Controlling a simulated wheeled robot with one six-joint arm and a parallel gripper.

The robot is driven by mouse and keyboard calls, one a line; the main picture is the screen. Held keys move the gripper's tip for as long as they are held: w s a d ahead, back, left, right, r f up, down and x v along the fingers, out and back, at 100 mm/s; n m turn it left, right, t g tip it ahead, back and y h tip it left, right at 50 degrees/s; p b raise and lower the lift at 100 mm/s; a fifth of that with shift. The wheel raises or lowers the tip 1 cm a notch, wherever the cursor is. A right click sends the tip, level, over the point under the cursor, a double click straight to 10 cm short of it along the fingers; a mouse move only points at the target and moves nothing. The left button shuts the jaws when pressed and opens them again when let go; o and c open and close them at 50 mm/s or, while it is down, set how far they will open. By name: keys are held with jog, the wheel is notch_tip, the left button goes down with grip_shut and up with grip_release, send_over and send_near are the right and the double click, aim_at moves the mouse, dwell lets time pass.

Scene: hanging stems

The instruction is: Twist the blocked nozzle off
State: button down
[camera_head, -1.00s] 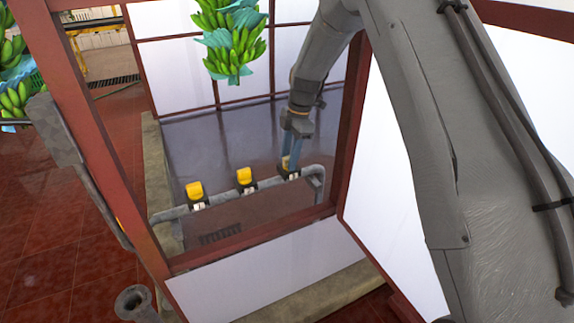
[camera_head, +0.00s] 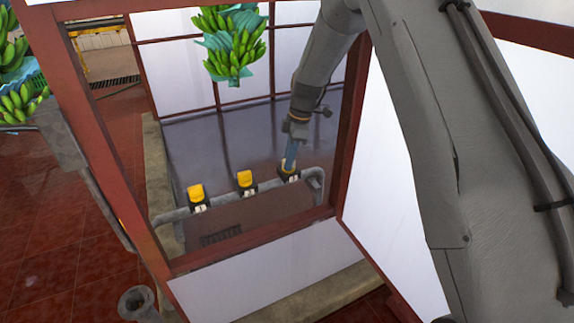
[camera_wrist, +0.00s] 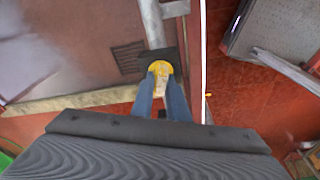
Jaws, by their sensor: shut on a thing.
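Three yellow-capped nozzles sit in a row on a grey pipe. My gripper (camera_head: 290,160) is at the right-hand nozzle (camera_head: 289,168), its blue fingers shut on the yellow cap. In the wrist view my gripper (camera_wrist: 161,88) has one blue finger on each side of this yellow cap (camera_wrist: 160,69), with a dark block just beyond it. The left nozzle (camera_head: 196,192) and the middle nozzle (camera_head: 245,179) stand free of the gripper. The pictures do not show which nozzle is blocked. My fingers partly hide the held nozzle in the head view.
The grey pipe (camera_head: 222,201) runs along the front of a booth with red-brown frame posts (camera_head: 350,125) and white panels. A bunch of green bananas (camera_head: 232,45) hangs above, left of my arm. Red tiled floor lies outside at left.

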jog(key=shift+s+f+m, duration=0.2)
jog(key=shift+f+m, duration=0.05)
jog(key=shift+m, duration=0.15)
